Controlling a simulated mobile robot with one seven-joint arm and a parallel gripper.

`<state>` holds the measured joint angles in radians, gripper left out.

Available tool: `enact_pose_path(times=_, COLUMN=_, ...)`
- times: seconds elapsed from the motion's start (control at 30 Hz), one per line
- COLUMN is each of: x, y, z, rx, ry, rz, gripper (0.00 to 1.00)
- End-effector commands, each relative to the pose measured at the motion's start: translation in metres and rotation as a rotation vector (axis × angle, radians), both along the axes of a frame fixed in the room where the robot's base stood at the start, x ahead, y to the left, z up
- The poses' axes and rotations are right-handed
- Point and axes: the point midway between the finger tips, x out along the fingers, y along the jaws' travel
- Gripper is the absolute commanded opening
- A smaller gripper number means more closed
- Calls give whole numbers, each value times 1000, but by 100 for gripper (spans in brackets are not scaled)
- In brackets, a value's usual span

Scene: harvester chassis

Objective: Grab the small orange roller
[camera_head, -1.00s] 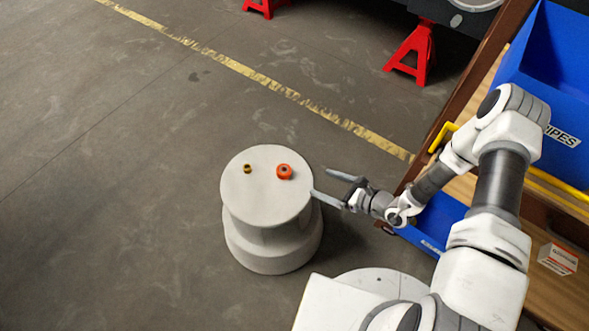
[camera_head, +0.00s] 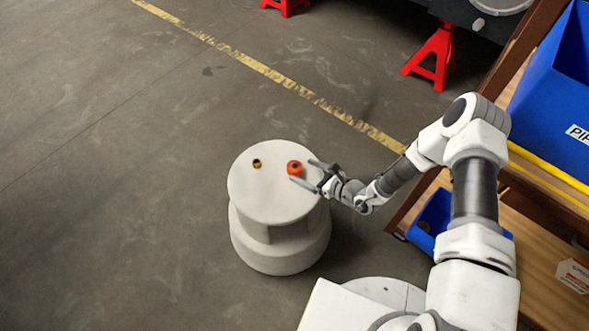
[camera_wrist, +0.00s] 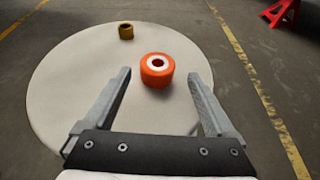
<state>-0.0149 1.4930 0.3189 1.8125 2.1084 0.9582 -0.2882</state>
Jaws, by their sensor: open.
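The small orange roller (camera_head: 294,168) sits upright on the right side of the round pale stool top (camera_head: 262,200). In the wrist view the orange roller (camera_wrist: 157,70), with a white ring and a dark hole, lies ahead between the two fingers, slightly beyond their tips. My gripper (camera_head: 303,173) is open, its fingers reaching over the stool's right edge on either side of the roller's near side. In the wrist view my gripper (camera_wrist: 158,74) is empty.
A small brass-coloured ring (camera_head: 257,163) stands on the stool, left of the roller; it also shows in the wrist view (camera_wrist: 126,31). A wooden shelf with blue bins (camera_head: 553,100) is at right. Red jack stands (camera_head: 433,57) are at the back. Floor left of the stool is clear.

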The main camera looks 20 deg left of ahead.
Motion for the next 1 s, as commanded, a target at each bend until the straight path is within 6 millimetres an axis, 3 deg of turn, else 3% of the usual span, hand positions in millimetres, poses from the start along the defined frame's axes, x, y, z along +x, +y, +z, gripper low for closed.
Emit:
enact_pose_path(times=0.33, x=10, y=42, z=-18, rx=1, ry=-2, rz=2, gripper=91)
enact_pose_path(times=0.6, x=11, y=45, z=-17, rx=0, ry=0, rz=0, gripper=89)
enact_pose_path(times=1.0, x=11, y=45, z=-17, rx=0, ry=0, rz=0, gripper=17)
